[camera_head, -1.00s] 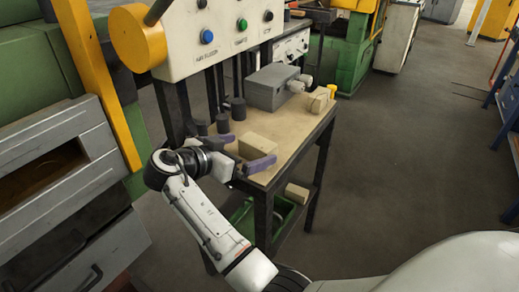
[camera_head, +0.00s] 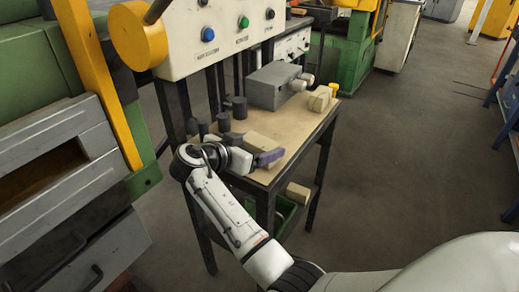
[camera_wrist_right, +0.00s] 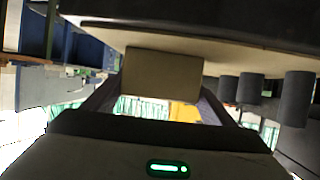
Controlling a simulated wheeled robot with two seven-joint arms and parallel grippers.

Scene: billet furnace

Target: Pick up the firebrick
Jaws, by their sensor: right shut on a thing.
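The firebrick (camera_head: 262,142), a pale tan block, sits near the front left part of the tan table top. My right gripper (camera_head: 256,147) is shut on it, with a purple-grey finger along its near side; the far finger is mostly hidden. In the right wrist view the firebrick (camera_wrist_right: 160,73) shows between the two fingers, against the table top. I cannot see a clear gap between brick and table. My left gripper is not in view.
Dark cylinders (camera_head: 239,107) stand behind the brick. A grey box (camera_head: 275,86) and another tan block (camera_head: 319,99) are farther back on the table (camera_head: 290,125). A control panel (camera_head: 215,35) rises behind. A block (camera_head: 298,192) lies below the table by a green crate (camera_head: 285,212).

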